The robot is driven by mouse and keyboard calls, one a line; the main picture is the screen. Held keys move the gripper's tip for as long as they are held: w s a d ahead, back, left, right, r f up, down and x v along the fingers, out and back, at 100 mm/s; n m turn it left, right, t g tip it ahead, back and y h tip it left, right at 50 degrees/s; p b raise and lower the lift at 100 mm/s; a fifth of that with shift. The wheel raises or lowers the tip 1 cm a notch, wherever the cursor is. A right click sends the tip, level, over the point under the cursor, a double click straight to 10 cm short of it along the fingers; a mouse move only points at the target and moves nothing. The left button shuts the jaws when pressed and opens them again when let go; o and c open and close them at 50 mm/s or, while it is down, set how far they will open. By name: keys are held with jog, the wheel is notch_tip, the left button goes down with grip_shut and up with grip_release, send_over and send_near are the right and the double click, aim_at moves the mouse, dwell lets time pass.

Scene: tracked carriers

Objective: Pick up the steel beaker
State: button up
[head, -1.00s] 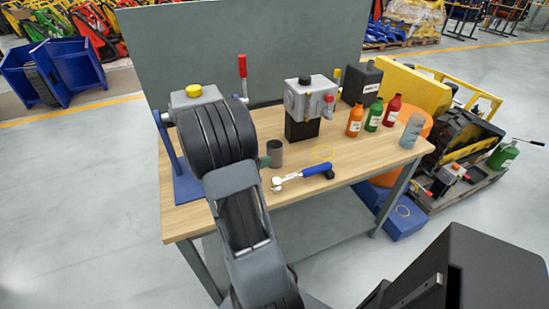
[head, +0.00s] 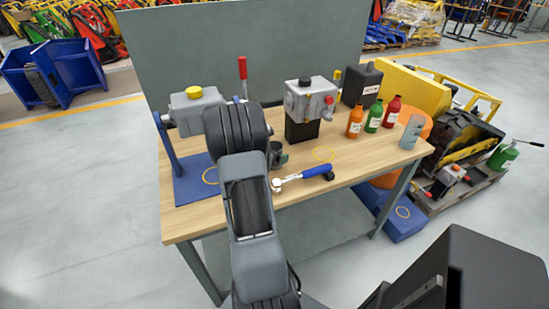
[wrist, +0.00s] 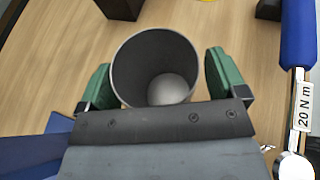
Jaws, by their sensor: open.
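The steel beaker (wrist: 155,68) is a dark grey, open-topped cup standing on the wooden bench. In the wrist view it sits between the two green fingers of my gripper (wrist: 158,80), one on each side. The fingers are open, with a visible gap on the right; the gap on the left looks very small. In the head view the beaker (head: 275,149) is partly hidden by my arm, and a green fingertip of my gripper (head: 281,160) shows at its right.
A blue-handled torque wrench (head: 303,176) lies close by on the right and also shows in the wrist view (wrist: 298,60). A grey machine on a dark block (head: 302,130) stands behind. Several bottles (head: 374,115) stand at the right. A blue stand (head: 190,185) is at the left.

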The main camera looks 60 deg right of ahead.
jog(key=c, duration=1.1)
jog(key=shift+o, duration=0.2)
jog(key=shift+r, duration=0.1)
